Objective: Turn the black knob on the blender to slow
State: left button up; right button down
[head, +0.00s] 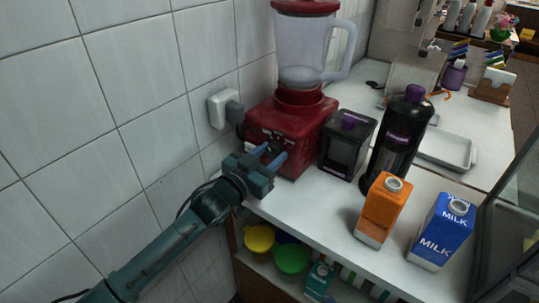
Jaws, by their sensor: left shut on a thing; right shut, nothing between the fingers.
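The red blender (295,118) stands on the white counter against the tiled wall, with a clear jug and a red lid. My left gripper (272,153) reaches in from the left to the front face of the blender's base. Its fingers are shut on the black knob, which they mostly hide, so its setting cannot be read. My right gripper is not in view.
A white wall socket (218,108) with a plug is left of the blender. A dark container (345,148), a black bottle (398,138), an orange carton (382,208) and a blue milk carton (442,230) stand to the right. A shelf below holds colored tubs.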

pick_arm(q)
jog(key=shift+c, duration=1.2)
pick_arm(e)
jog(key=shift+r, duration=0.15)
pick_arm(q)
jog(key=m+p, duration=0.1)
jog(key=m, duration=0.4)
jog(key=shift+m+p, duration=0.35)
jog(key=shift+m, duration=0.95)
pick_arm(e)
jog(key=shift+s+d+r, duration=0.1)
jog(key=shift+r, duration=0.3)
pick_arm(q)
jog(key=o, duration=1)
pick_arm(e)
jog(key=shift+r, duration=0.1)
